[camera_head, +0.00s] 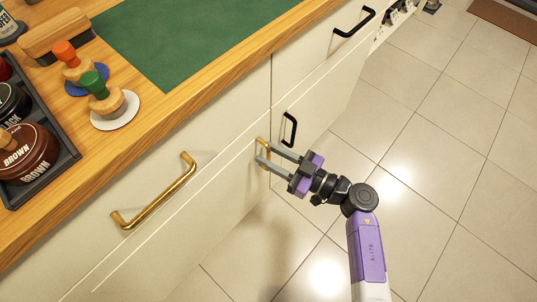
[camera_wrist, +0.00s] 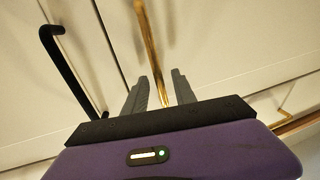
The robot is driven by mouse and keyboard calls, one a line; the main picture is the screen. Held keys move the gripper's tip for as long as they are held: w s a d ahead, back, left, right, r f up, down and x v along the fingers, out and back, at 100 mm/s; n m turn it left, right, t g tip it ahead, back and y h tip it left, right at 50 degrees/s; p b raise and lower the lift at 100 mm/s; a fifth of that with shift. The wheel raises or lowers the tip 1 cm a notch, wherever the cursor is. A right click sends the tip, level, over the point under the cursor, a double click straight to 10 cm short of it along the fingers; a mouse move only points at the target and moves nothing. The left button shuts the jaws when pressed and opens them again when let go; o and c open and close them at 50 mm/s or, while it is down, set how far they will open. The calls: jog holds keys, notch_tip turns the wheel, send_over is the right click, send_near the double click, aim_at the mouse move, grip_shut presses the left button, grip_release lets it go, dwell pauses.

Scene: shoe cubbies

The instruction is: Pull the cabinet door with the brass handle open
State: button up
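The cabinet door (camera_head: 232,192) with the small brass handle (camera_head: 262,154) is below the drawer front and looks closed. My gripper (camera_head: 262,152) is at this handle, its grey fingers parted, one on each side of it. In the wrist view the brass handle (camera_wrist: 152,45) runs as a long bar down between my fingers (camera_wrist: 162,92). A gap shows between the fingers, and they do not look closed on the bar. The fingers partly cover the handle in the head view.
A black handle (camera_head: 290,130) is on the neighbouring door, close by; it also shows in the wrist view (camera_wrist: 72,75). A larger brass drawer handle (camera_head: 155,195) sticks out at left. The wooden counter (camera_head: 215,75) overhangs above. The tiled floor (camera_head: 430,160) at right is clear.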

jog(key=shift+w+a, duration=0.15)
jog(key=shift+a, duration=0.15)
grip_shut()
dwell(1.3)
